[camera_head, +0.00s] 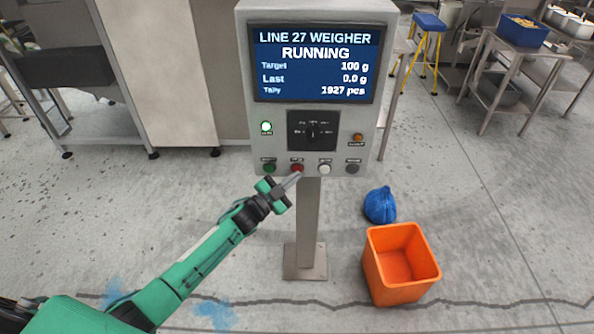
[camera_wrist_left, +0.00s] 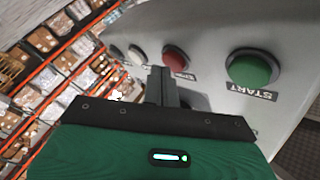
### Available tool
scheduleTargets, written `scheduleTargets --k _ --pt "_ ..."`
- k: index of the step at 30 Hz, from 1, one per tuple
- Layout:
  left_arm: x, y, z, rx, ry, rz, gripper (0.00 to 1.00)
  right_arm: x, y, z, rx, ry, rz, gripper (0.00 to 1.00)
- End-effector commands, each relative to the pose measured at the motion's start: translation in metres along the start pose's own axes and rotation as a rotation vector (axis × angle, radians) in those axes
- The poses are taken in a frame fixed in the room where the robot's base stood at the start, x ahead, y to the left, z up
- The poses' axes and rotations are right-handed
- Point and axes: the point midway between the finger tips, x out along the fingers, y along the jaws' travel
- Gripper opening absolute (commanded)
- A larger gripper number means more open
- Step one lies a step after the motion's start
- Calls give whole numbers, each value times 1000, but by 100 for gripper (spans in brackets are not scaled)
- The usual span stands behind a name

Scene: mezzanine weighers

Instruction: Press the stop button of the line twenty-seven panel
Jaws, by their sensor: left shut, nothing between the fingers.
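The line 27 weigher panel (camera_head: 260,128) is a grey box on a post, and its screen (camera_head: 315,62) reads RUNNING. A row of buttons runs along its lower edge. The red button (camera_head: 297,168) sits second from the left, right of the green button (camera_head: 269,168). In the left wrist view the red button (camera_wrist_left: 175,58) lies just beyond my fingertips, and the green START button (camera_wrist_left: 250,69) is to the right. My left gripper (camera_head: 296,177) is shut and empty, its tips just below the red button; contact cannot be told. My right gripper is not in view.
A white button (camera_head: 324,169) and a dark button (camera_head: 352,169) sit right of the red one. A selector dial (camera_head: 312,130) is above. An orange bin (camera_head: 400,264) and a blue bag (camera_head: 380,205) are on the floor at the right of the post.

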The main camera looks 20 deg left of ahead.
Motion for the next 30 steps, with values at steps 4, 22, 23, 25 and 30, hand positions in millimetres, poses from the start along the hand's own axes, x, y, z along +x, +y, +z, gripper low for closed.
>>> scheduleTargets --k 4,22,23,25,30 --pt "0 0 0 0 0 0 0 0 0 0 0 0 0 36" --pt "4 -3 3 1 1 0 0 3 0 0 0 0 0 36" --pt "5 -3 3 1 1 0 0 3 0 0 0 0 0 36" --pt "5 -4 3 1 1 0 0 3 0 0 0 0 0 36" --pt "6 -4 4 1 0 0 0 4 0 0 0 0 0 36"
